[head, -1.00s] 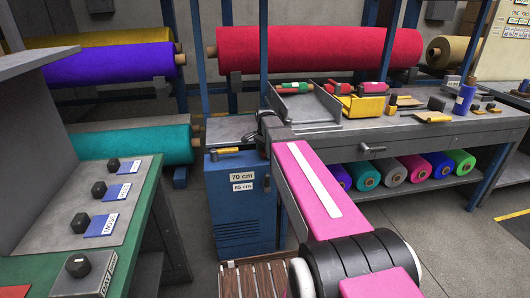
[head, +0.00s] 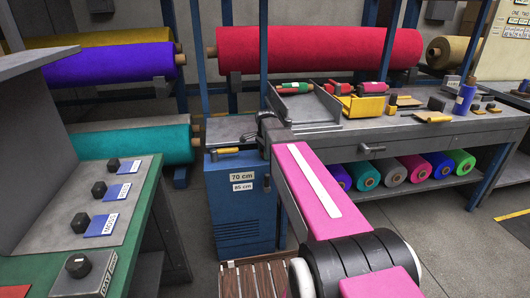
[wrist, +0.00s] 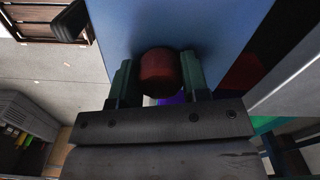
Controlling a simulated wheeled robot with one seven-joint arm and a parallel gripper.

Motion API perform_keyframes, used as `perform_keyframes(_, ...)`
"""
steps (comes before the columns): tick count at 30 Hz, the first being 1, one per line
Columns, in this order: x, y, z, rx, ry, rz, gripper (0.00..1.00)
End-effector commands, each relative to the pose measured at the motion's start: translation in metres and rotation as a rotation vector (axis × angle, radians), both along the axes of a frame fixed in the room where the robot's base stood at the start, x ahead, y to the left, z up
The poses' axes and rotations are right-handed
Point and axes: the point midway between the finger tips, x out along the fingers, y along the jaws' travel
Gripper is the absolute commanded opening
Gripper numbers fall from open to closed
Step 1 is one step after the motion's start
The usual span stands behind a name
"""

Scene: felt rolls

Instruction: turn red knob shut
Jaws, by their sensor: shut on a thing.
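The red knob (wrist: 160,73) shows in the wrist view as a rounded dark red shape against a blue panel (wrist: 185,22). My gripper (wrist: 157,76) is shut on it, with one greenish finger against each side. The knob's far side and its mounting are hidden. No mark on it shows how far it is turned. In the head view, the blue cabinet (head: 240,215) stands beyond my pink arm, and the knob itself is not visible there. My gripper's fingers cannot be made out in that view.
A grey workbench (head: 400,135) with a yellow box (head: 362,107) and tools stands to the right of the cabinet. A green-edged bench (head: 75,228) with black knobs is at the left. A slatted wooden pallet (head: 250,278) lies in front of the cabinet.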

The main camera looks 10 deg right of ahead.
Motion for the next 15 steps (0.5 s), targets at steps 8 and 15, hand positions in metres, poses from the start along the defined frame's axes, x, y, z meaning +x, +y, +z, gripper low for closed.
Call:
perform_keyframes(8,-0.0001,0.0,-0.0003,0.0,0.0,-0.31,0.09)
perform_keyframes(15,-0.0001,0.0,-0.0006,0.0,0.0,-0.498,0.09)
